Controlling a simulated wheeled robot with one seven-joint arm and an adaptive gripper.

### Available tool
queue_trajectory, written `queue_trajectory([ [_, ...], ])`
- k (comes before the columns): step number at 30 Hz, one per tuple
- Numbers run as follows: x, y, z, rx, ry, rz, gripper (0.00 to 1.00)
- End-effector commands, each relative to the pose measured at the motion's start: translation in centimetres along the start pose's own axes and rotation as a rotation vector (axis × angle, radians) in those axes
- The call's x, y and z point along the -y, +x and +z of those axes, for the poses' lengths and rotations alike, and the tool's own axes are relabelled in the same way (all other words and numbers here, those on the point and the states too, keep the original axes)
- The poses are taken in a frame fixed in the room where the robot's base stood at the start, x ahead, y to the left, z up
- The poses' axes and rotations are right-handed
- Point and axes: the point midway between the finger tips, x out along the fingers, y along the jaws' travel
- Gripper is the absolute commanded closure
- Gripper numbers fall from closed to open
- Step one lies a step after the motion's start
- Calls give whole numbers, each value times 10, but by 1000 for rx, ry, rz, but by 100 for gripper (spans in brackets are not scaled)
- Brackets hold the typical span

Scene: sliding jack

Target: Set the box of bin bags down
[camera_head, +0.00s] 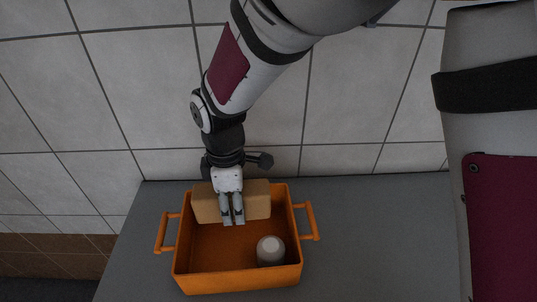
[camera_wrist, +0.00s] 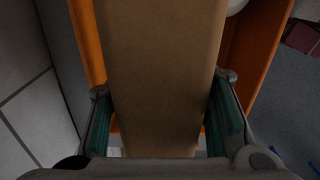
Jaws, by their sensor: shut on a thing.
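The box of bin bags (camera_head: 258,200) is a plain tan cardboard box. My gripper (camera_head: 231,222) is shut on it, at the back part of the orange crate (camera_head: 237,282). In the wrist view the box (camera_wrist: 160,70) fills the middle, with a finger pad of my gripper (camera_wrist: 162,125) on each side of it. The crate's orange walls show on both sides of the box there. Whether the box touches the crate floor cannot be told.
A white rounded cup-like thing (camera_head: 270,250) stands in the crate's front right part. The crate has side handles and sits on a grey table (camera_head: 370,240). A tiled wall (camera_head: 150,100) rises behind. The table right of the crate is clear.

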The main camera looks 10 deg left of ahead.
Motion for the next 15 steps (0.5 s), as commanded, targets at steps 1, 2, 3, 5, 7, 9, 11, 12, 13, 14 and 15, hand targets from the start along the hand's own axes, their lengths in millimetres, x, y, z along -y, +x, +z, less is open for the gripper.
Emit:
queue_trajectory([
  [1,0,6,0,1,0,-1,93],
  [2,0,9,0,1,0,0,93],
  [3,0,13,0,1,0,0,93],
  [5,1,20,0,2,1,-1,93],
  [7,2,32,0,3,0,-2,93],
  [9,2,46,1,3,0,-3,93],
  [11,2,56,1,3,2,-3,93],
  [12,1,62,1,3,2,-1,93],
  [13,1,65,1,3,2,-1,93],
  [14,1,69,1,3,2,-1,93],
  [15,0,71,1,1,1,1,93],
])
